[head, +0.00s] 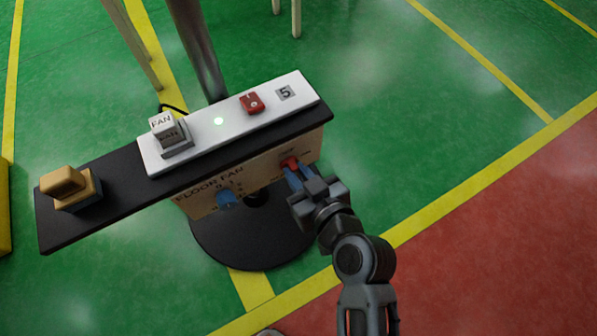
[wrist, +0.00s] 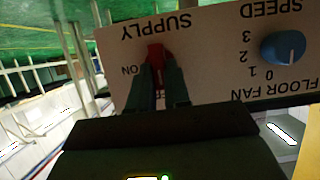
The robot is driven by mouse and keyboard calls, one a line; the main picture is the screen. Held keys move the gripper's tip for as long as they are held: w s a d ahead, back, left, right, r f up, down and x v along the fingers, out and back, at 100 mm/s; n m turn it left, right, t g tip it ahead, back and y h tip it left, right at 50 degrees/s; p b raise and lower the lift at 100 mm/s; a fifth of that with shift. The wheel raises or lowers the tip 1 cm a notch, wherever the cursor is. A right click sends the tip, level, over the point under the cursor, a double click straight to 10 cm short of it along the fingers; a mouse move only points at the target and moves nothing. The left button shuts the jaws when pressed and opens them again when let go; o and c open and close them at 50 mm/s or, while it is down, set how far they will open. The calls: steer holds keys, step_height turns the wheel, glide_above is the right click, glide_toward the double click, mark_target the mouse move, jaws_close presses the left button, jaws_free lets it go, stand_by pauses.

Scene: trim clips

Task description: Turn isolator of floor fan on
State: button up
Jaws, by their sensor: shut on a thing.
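The floor fan's tan panel (head: 256,170) faces me under a dark shelf. Its red isolator handle (head: 289,162) sits at the right end of the panel. In the wrist view the isolator handle (wrist: 155,53) appears below the upside-down SUPPLY label, with ON to its left and a partly hidden label behind the fingers. My gripper (head: 293,172) is at the panel, its blue fingers shut on the isolator handle. In the wrist view my gripper (wrist: 161,75) has a finger on each side of the handle. Which mark the handle points to is hard to tell.
A blue speed knob (head: 226,198) is left of the isolator, also in the wrist view (wrist: 283,48). A tan block (head: 70,186) sits left.

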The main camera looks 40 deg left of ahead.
jaws_close()
steer(key=shift+w+m+g, duration=0.15)
steer(key=shift+m+g, duration=0.15)
steer(key=shift+m, duration=0.3)
steer(key=m+g+y+b, duration=0.1)
steer(key=m, duration=0.3)
steer(key=f+m+g+y+b, duration=0.1)
steer(key=m+g+y+b, duration=0.1)
steer(key=m, duration=0.2)
steer(key=w+m+g+y+b, duration=0.1)
steer(key=m+y, duration=0.1)
steer(key=m, duration=0.2)
steer(key=shift+d+f, duration=0.2)
steer(key=shift+d, duration=0.1)
steer(key=shift+y, duration=0.3)
